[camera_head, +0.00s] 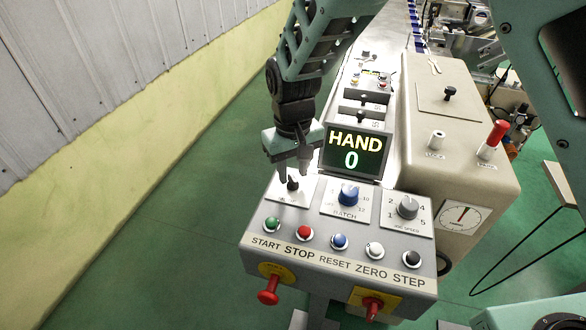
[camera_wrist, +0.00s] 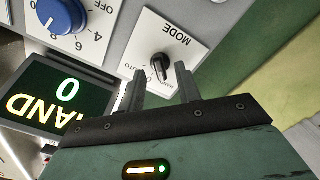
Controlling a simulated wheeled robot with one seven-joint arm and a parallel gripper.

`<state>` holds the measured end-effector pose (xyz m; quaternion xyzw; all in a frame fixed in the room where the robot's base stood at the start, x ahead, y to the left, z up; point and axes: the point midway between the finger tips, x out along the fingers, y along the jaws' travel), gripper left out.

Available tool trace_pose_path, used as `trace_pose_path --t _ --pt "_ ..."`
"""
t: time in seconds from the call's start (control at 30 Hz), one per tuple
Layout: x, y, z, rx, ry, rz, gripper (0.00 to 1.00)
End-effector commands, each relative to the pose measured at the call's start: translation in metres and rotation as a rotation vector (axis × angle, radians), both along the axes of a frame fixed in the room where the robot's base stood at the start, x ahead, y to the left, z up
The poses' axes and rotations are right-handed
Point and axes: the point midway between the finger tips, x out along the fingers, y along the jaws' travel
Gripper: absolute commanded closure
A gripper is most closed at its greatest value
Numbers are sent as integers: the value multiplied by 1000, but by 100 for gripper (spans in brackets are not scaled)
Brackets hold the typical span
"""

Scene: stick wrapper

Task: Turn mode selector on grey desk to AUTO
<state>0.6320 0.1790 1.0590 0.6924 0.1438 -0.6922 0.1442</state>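The mode selector (camera_wrist: 160,67) is a small black knob on a white plate marked MODE, with AUTO and another partly hidden label beside it in the wrist view. In the head view the knob (camera_head: 292,184) sits at the left of the grey desk (camera_head: 262,215), partly hidden by my fingers. My gripper (camera_head: 293,172) points down over it. In the wrist view my gripper (camera_wrist: 159,80) has its two fingers apart, one on each side of the knob; I cannot tell whether they touch it. The display (camera_head: 355,152) reads HAND and 0.
A blue batch knob (camera_head: 348,195) and a grey job speed knob (camera_head: 408,207) are to the right. A row of buttons, including the green START (camera_head: 272,223), runs in front. Red knobs (camera_head: 268,297) stick out below. A beige cabinet (camera_head: 455,130) stands right; the green floor at left is clear.

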Motion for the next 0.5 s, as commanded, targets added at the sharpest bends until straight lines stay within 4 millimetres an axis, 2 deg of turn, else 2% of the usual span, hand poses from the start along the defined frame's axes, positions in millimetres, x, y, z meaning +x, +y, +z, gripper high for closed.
trace_pose_path --t 0.2,0.47,0.5 --pt "0 0 -13 0 1 0 66" --pt "0 0 -14 0 0 0 66" --pt "0 0 -14 0 0 0 78"
